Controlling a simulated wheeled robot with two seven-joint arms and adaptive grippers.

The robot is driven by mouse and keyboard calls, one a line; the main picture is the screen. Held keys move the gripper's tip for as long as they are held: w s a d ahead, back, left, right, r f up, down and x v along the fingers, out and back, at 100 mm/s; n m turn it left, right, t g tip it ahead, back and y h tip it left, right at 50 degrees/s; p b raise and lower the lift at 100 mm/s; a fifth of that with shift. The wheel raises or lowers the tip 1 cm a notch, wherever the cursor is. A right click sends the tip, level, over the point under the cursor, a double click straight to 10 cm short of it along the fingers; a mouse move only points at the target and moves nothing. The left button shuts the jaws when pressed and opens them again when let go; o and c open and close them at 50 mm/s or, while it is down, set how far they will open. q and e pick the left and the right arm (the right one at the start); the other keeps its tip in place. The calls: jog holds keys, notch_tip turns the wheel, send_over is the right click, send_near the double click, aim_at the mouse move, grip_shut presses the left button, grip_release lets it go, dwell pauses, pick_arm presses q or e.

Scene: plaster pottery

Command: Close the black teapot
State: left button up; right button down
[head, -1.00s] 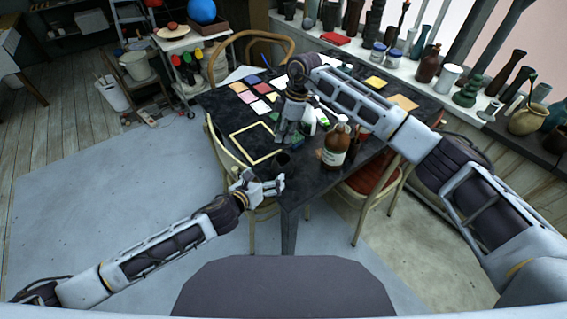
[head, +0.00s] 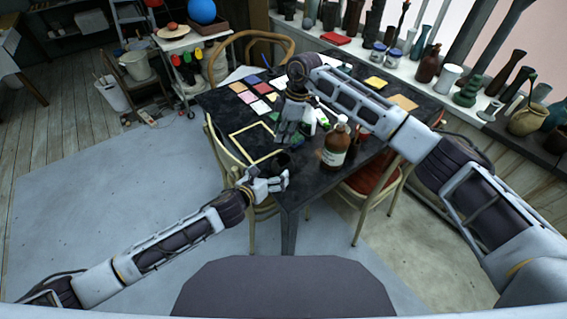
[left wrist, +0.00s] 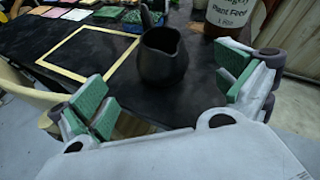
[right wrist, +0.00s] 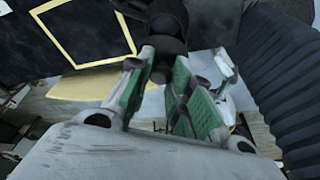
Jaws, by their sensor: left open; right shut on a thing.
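The black teapot (left wrist: 163,60), an open-topped dark pot with a spout-like lip, stands upright on the black table. In the head view the teapot (head: 284,161) is small and partly hidden by my left gripper. My left gripper (head: 279,181) is open at the table's near edge, its fingers spread on either side of the pot in the left wrist view and apart from it. My right gripper (head: 286,142) is above the table behind the pot. In the right wrist view my right gripper (right wrist: 167,62) is shut on a small dark thing, mostly hidden between the fingers; I cannot tell if it is the lid.
A brown plant-feed bottle (head: 335,146) stands right of the pot. A pale yellow frame (head: 252,138) lies to its left, with coloured tiles (head: 262,107) behind. Chairs stand around the table (head: 213,103); a chair (head: 227,152) is close to my left arm.

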aim_at(278, 168)
pick_arm(q)
jog(key=shift+x, duration=4.55)
jog(key=c, duration=1.5)
pick_arm(e)
jog(key=shift+f, duration=2.5)
jog(key=shift+f, duration=0.1)
pick_arm(q)
jog(key=shift+f, duration=0.1)
pick_arm(e)
jog(key=shift+f, duration=0.75)
jog(key=shift+f, duration=0.75)
